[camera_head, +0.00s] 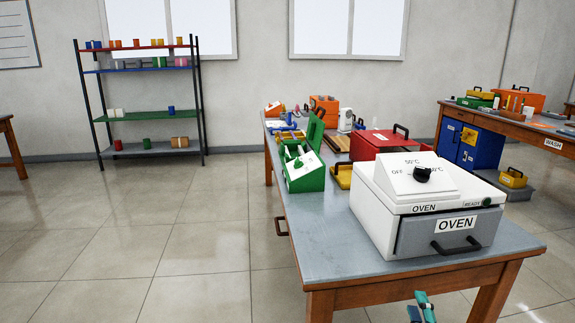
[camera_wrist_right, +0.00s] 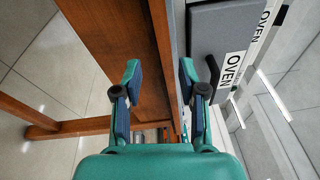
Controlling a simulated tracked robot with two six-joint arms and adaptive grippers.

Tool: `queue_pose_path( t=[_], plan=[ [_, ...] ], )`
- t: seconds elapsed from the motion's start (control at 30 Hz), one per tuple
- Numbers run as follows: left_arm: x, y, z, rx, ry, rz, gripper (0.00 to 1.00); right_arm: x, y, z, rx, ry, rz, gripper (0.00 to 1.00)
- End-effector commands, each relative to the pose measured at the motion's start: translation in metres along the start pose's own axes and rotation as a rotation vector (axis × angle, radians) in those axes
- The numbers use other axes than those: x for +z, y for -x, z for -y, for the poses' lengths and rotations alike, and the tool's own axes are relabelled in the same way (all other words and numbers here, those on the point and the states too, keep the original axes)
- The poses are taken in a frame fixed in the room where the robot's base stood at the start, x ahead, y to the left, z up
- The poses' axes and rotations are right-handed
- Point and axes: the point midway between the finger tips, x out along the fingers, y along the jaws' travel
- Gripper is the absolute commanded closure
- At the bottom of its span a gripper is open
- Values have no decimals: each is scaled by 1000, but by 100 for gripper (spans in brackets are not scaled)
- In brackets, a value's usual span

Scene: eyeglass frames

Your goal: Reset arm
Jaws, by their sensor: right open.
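My right gripper (camera_head: 422,307) shows at the bottom of the head view, in front of the table's near edge and below the oven. In the right wrist view my right gripper (camera_wrist_right: 159,75) has its two teal fingers apart with nothing between them. The wooden table edge and leg show beyond the fingers. My left gripper is in neither view. The white oven (camera_head: 380,200) with a dial and a grey drawer front stands on the table's near end. Its labelled front (camera_wrist_right: 228,75) is at the upper right of the wrist view.
The grey-topped table (camera_head: 325,245) carries a green box (camera_head: 303,170), a red case (camera_head: 378,141) and several smaller items behind the oven. A shelf rack (camera_head: 150,113) stands at the back left. Another table (camera_head: 515,128) is at the right. The floor at left is clear.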

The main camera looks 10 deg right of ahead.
Motion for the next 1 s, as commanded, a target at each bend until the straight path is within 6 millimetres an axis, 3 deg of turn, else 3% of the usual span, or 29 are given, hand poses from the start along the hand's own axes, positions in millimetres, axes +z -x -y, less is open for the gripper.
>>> queue_pose_path(
  t=[0.03,0.1,0.27,0.4,0.5,0.63,0.8,0.9,0.93,1.0],
  plan=[
    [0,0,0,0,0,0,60,27,4,-33,87,-8,45,59],
    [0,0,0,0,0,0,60,56,15,-78,217,29,98,59],
    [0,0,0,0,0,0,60,112,65,-174,530,215,263,59],
    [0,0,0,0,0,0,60,145,136,-246,796,442,482,59],
    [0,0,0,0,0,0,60,156,193,-282,956,609,675,59],
    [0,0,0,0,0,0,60,155,255,-304,1092,787,933,59],
    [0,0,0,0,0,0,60,150,300,-308,1130,949,1223,59],
    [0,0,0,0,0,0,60,150,311,-307,1080,1044,1366,59],
    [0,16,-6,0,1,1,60,152,310,-290,1080,1042,1359,59],
    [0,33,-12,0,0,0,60,154,309,-272,1082,1039,1355,59]
  ],
)
